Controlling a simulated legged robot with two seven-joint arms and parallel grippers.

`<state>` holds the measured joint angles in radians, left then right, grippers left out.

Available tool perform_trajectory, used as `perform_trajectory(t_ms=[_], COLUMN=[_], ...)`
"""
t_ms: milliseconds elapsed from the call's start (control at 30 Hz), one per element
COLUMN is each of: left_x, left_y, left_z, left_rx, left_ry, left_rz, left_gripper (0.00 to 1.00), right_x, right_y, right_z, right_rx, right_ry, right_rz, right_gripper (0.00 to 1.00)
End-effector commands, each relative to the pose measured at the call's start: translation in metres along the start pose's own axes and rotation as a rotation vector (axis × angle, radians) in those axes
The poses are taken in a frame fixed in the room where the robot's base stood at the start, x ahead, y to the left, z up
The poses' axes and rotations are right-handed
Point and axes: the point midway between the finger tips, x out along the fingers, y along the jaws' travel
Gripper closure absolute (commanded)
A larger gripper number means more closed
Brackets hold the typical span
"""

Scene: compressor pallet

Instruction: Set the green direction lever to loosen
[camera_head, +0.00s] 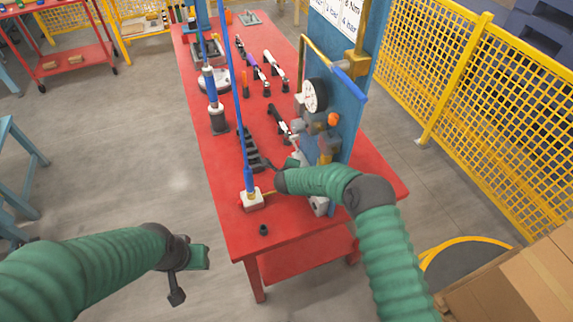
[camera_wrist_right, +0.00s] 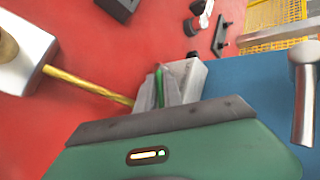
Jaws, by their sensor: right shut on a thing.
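The green direction lever (camera_wrist_right: 160,85) shows as a thin green strip between the fingers of my right gripper (camera_wrist_right: 162,90) in the right wrist view. The right gripper is shut on it, and the fingers hide most of the lever. A pale grey block (camera_wrist_right: 190,78) sits right behind the fingers. In the head view my right gripper (camera_head: 277,178) is over the red bench, at the near side of the blue panel, and the lever cannot be made out there. My left gripper (camera_head: 186,280) hangs over the floor, left of the bench; its finger opening is unclear.
The red bench (camera_head: 222,165) carries tools and a black stepped holder (camera_head: 250,150). A blue tool hangs to a white block (camera_head: 252,201), close to my right gripper. The blue panel (camera_head: 354,110) holds a gauge (camera_head: 314,95). Yellow mesh fencing (camera_head: 480,100) and cardboard boxes (camera_head: 535,285) stand right.

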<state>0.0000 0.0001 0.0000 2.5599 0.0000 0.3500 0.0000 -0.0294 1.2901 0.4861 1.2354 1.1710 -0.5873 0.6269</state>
Motion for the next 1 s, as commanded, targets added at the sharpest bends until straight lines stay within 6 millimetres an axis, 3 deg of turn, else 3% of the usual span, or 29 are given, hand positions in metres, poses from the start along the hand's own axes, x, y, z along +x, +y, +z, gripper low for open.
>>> perform_trajectory(t_ms=[33,367,400,433,767,867,1000], left_x=[-0.002,-0.002,-0.002,-0.002,-0.001,-0.001,0.002], left_y=[0.0,0.0,0.0,0.0,0.0,0.0,0.0], left_z=[-0.001,0.0,0.0,0.0,0.0,0.0,0.001], left_rx=[0.0,0.0,0.0,0.0,0.0,0.0,0.0], left_ry=[0.0,0.0,0.0,0.0,0.0,0.0,0.0], left_rz=[0.0,0.0,0.0,0.0,0.0,0.0,0.0], left_gripper=[0.64,0.64,0.64,0.64,0.64,0.64,0.64], right_x=[-0.003,-0.002,-0.002,-0.002,-0.002,-0.012,-0.045], right_y=[-0.006,-0.006,-0.006,-0.006,-0.004,-0.004,-0.004], right_z=[0.007,0.006,0.006,0.006,0.001,0.001,0.003], right_rx=[-0.001,0.0,0.0,0.0,0.001,0.0,-0.003], right_ry=[-0.011,-0.009,-0.009,-0.009,-0.001,-0.002,-0.004], right_rz=[-0.006,-0.005,-0.005,-0.004,0.001,0.001,0.0], right_gripper=[1.0,1.0,0.85,0.81,0.8,0.8,0.8])
